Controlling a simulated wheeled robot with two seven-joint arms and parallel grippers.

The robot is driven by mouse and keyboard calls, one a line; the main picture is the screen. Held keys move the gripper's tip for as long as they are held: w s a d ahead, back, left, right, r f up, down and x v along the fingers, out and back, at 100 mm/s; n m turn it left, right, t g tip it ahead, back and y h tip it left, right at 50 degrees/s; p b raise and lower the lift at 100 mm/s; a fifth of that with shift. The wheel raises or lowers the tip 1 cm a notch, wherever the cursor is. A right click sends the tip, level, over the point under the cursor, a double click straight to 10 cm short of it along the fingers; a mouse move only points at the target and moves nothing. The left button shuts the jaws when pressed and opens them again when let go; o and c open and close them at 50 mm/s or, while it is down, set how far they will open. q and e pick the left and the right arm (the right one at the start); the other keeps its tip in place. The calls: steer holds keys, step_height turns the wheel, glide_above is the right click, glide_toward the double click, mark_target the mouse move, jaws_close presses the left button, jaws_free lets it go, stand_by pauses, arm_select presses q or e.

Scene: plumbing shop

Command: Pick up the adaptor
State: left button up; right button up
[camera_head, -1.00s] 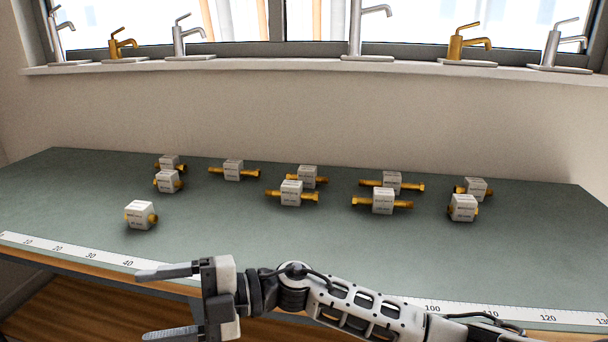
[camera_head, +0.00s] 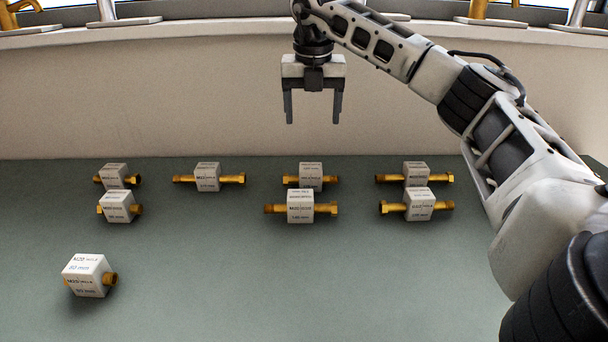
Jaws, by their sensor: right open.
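Several adaptors, each a white labelled block with brass threaded ends, lie on the green table. A back row holds adaptors at far left (camera_head: 115,176), left of centre (camera_head: 207,177), centre (camera_head: 310,176) and right (camera_head: 416,175). In front of them are a left adaptor (camera_head: 117,207), a centre adaptor (camera_head: 300,206) and a right adaptor (camera_head: 420,204). A single adaptor (camera_head: 88,275) sits nearer me at the left. My right gripper (camera_head: 313,122) is open and empty, pointing down, above the centre adaptors and apart from them. My left gripper is out of view.
The green table (camera_head: 260,290) is clear in its front middle. A plain wall (camera_head: 150,110) stands behind it. Taps stand on the sill above, including a brass one (camera_head: 490,10). My right arm covers the right side of the picture.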

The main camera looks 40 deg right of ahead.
glide_above(311, 167)
steer(key=s, duration=0.1)
steer(key=f, duration=0.7)
steer(key=shift+a+f, duration=0.3)
steer(key=shift+a, duration=0.1)
steer(key=shift+w+d+f, duration=0.15)
steer(key=shift+f, duration=0.75)
steer(key=shift+w+d+f, duration=0.1)
steer(key=shift+w+f, duration=0.1)
steer(key=shift+f, duration=0.7)
steer(key=shift+w+d+f, duration=0.15)
steer(key=shift+f, duration=0.75)
steer(key=c, duration=1.1)
